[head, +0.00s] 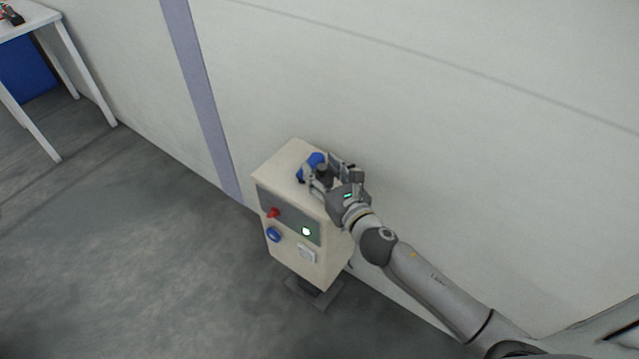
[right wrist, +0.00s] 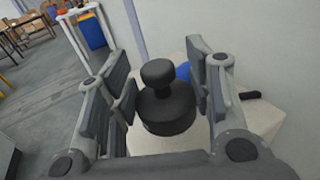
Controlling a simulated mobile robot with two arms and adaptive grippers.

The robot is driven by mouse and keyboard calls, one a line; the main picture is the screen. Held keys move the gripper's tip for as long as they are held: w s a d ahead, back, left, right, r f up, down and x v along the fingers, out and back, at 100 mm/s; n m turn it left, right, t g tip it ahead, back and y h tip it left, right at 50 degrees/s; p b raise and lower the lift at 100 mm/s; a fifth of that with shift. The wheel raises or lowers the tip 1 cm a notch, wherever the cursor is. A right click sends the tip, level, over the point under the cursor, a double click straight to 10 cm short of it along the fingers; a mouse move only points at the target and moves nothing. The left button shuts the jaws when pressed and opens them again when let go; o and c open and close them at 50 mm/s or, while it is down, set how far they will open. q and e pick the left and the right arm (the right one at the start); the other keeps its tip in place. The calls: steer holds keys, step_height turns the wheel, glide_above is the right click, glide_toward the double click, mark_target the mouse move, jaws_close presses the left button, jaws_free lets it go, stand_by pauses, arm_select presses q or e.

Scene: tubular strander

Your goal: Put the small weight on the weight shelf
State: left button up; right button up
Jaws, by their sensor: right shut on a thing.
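The small weight (right wrist: 166,108) is a black round piece with a knob on top. In the right wrist view it is upright between the fingers of my right gripper (right wrist: 163,86). In the head view my right gripper (head: 326,168) is over the top of a beige control box, shut on the dark weight (head: 321,172), which the fingers partly cover. I cannot tell whether the weight touches the box top. My left gripper is not in view. I cannot make out a weight shelf in either view.
The control box (head: 290,250) stands against the pale wall, with a red knob, a blue socket and a lit green button. A blue object (head: 314,160) is on its top beside the gripper. A white table (head: 30,22) stands at upper left. The floor between is clear.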

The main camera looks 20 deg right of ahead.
steer(key=shift+w+a+f, duration=0.2)
steer(key=shift+w+f, duration=0.15)
steer(key=shift+f, duration=0.05)
steer(key=shift+w+f+b, duration=0.15)
steer(key=shift+f+b, duration=0.6)
steer(key=shift+f, duration=0.9)
steer(key=shift+f, duration=0.2)
steer(key=o, duration=1.4)
